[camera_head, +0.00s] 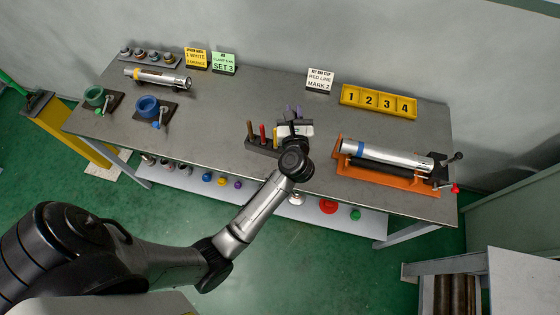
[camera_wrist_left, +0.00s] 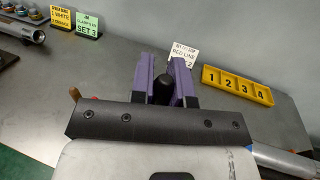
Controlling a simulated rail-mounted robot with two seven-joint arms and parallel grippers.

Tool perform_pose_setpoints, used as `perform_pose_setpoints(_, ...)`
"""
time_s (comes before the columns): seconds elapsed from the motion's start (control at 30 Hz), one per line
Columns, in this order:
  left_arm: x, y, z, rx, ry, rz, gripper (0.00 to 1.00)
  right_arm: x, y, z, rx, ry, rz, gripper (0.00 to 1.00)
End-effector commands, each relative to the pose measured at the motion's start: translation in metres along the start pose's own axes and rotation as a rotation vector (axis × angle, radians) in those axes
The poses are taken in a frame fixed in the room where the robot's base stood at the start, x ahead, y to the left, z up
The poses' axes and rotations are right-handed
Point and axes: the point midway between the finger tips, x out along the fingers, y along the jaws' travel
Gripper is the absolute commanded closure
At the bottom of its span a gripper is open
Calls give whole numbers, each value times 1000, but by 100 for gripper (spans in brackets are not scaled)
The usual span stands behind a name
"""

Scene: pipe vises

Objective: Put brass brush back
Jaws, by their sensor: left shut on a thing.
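My left gripper (camera_head: 292,112), with purple fingers, is over the right end of a small dark tool rack (camera_head: 255,148) on the bench. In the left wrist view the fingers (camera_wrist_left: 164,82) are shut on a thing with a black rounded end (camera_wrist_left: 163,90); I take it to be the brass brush. Its bristles are hidden, and I cannot tell whether it touches the rack. A brown handle (camera_head: 250,130), a red handle (camera_head: 263,132) and a yellow one (camera_head: 276,134) stand upright in the rack. The gripper and wrist hide the rack's right end. My right gripper is not in view.
An orange vise (camera_head: 390,177) holding a steel pipe (camera_head: 385,156) is right of the rack. A yellow numbered tray (camera_head: 378,101) and a white sign (camera_head: 320,80) stand behind. Green (camera_head: 94,96) and blue (camera_head: 148,107) vises are at left. The bench between is clear.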

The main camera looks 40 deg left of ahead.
Motion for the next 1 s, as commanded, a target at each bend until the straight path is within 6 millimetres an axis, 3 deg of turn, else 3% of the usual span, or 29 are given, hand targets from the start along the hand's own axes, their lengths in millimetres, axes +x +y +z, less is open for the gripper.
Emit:
perform_pose_setpoints(0.03,7,2,-19,1,1,12,100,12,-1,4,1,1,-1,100)
perform_pose_setpoints(0.1,15,4,-33,1,1,21,100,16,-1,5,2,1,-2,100)
perform_pose_setpoints(0.4,28,10,-77,3,1,35,100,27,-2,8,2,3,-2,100)
perform_pose_setpoints(1.0,29,10,-138,1,-1,36,100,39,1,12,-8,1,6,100)
